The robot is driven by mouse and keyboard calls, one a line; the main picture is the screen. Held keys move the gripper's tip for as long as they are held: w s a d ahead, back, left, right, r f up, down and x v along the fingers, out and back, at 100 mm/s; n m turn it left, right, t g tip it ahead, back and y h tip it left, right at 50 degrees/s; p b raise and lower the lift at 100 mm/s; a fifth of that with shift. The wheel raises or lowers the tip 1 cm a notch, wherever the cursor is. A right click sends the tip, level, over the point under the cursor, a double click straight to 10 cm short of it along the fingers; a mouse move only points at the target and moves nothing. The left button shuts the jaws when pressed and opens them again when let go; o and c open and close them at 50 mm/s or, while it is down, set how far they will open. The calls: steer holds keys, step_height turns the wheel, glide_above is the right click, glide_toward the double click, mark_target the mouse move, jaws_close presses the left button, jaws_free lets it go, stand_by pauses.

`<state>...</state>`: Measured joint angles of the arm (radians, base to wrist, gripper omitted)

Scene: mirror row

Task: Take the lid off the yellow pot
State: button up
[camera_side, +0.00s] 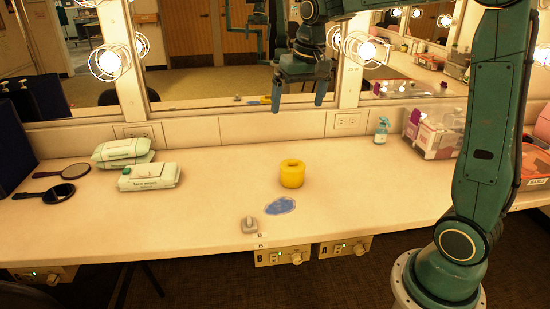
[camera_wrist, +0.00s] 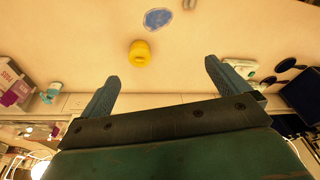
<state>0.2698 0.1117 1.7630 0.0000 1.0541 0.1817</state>
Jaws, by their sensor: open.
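The yellow pot (camera_side: 291,174) stands upright on the counter, right of the middle. Its top looks yellow too, and I cannot make out a separate lid. In the wrist view the pot (camera_wrist: 140,53) lies beyond my fingertips, between their lines and closer to the left finger. My gripper (camera_side: 306,97) is open and empty, above and behind the pot, in front of the mirror. Both spread fingers of my gripper (camera_wrist: 160,70) show in the wrist view, with nothing between them.
A blue flat patch (camera_side: 280,206) and a small grey object (camera_side: 249,225) lie in front of the pot. Wipes packs (camera_side: 150,176) and hand mirrors (camera_side: 58,193) lie left. A spray bottle (camera_side: 382,130) and clear box (camera_side: 433,135) stand right. The mirror (camera_side: 230,45) rises behind.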

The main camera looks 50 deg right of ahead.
steer(key=w+d+f+m+g, duration=0.1)
steer(key=w+d+f+m, duration=0.1)
steer(key=w+d+f, duration=0.45)
steer(key=m+g, duration=0.1)
steer(key=m, duration=0.1)
glide_above(293, 165)
step_height(293, 165, down, 9)
steer(key=shift+y, duration=0.3)
steer(key=shift+w+d+f, duration=0.1)
steer(key=shift+f, duration=2)
steer(key=shift+w+f, duration=0.1)
steer(key=shift+f, duration=1.95)
steer(key=shift+f, duration=0.1)
steer(key=shift+d+f, duration=0.1)
steer(key=shift+f, duration=2.4)
steer(key=c, duration=0.9)
